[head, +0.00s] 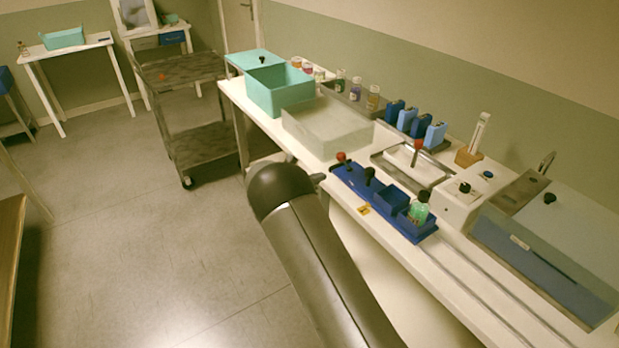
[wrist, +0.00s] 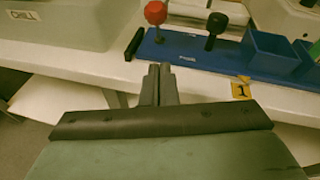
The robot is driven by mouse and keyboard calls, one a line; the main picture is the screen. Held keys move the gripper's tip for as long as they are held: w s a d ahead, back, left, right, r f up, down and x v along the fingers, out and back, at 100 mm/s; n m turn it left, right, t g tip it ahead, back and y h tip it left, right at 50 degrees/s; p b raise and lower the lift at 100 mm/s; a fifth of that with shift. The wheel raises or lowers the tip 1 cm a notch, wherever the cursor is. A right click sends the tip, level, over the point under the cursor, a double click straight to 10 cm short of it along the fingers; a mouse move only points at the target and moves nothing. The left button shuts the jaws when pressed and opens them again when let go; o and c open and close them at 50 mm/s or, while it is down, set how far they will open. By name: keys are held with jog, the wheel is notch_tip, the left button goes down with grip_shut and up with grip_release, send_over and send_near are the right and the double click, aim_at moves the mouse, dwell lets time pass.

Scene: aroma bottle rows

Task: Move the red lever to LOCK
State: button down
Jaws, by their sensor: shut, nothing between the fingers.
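A red-knobbed lever (wrist: 155,13) stands at the left end of a blue base (wrist: 190,50) in the wrist view; it also shows in the head view (head: 341,157). A second red-topped lever (head: 418,146) stands on a metal tray unit farther back; I cannot tell from any label which one bears LOCK. My gripper (wrist: 160,70) is shut and empty, in front of the base's near edge and below the red knob, apart from it. In the head view my gripper (head: 318,178) is mostly hidden behind my arm.
A black knob (wrist: 217,20) and blue bins (wrist: 270,52) share the base. A yellow tag marked 1 (wrist: 241,90) is on the bench edge. A pale box marked CHILL (wrist: 60,25) stands left. A green bottle (head: 419,208) stands at the base's right end.

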aim_at(345, 161)
jog(key=w+d+p, duration=0.1)
jog(key=w+d, duration=0.1)
jog(key=w+d+r, duration=0.1)
jog(key=w+d, duration=0.1)
jog(key=d, duration=0.1)
jog(key=shift+w+p, duration=0.35)
jog(key=shift+p, duration=0.05)
jog(key=shift+r, duration=0.1)
